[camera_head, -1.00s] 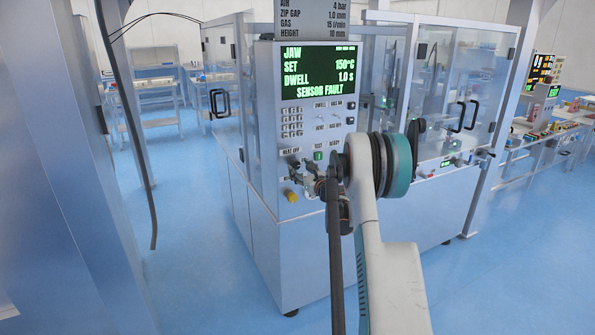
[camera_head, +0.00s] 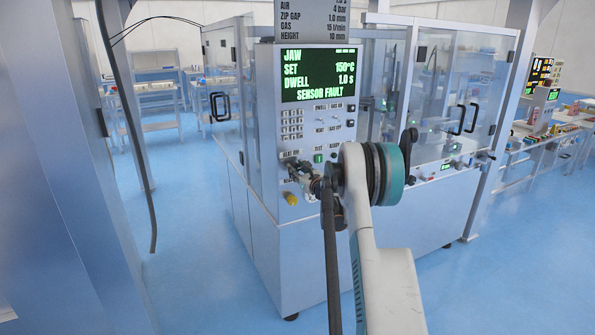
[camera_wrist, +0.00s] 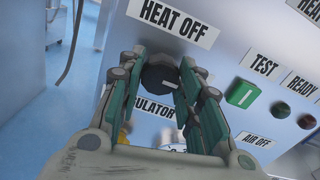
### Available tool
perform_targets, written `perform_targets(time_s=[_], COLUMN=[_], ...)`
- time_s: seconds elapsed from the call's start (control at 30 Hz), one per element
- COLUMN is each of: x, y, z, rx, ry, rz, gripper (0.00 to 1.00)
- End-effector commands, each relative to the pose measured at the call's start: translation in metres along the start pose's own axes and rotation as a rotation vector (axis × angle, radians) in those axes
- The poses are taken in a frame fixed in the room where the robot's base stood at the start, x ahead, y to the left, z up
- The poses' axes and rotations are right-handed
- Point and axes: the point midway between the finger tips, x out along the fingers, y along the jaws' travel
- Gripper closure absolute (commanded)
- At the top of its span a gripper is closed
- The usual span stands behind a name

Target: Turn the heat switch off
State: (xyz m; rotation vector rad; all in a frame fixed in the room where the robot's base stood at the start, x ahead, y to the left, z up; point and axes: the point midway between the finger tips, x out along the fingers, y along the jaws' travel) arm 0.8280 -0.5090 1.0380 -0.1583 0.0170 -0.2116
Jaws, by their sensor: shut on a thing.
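The heat switch (camera_wrist: 160,75) is a round black knob with a white pointer mark, below the HEAT OFF label (camera_wrist: 173,20) in the wrist view. The pointer lies nearly level, towards the right. My gripper (camera_wrist: 163,68) has its green-padded fingers on both sides of the knob and is shut on it. In the head view my gripper (camera_head: 303,172) is at the lower left of the control panel (camera_head: 318,135), and the knob is hidden there behind the fingers.
A yellow part (camera_head: 291,198) sits just below my gripper. A black cable (camera_head: 131,120) hangs at the left. Clear blue floor lies left of the machine.

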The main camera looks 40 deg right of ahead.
Motion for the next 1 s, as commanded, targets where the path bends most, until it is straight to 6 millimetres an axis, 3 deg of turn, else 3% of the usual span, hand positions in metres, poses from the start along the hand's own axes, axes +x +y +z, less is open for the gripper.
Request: perform_targets(time_s=[0.37,1.0], x=[0.0001,0.0001], y=[0.0001,-0.0005], z=[-0.0001,0.0004], rx=[-0.124,-0.706], ry=[0.003,0.017], rz=[0.001,0.003], gripper=[0.91,0.91])
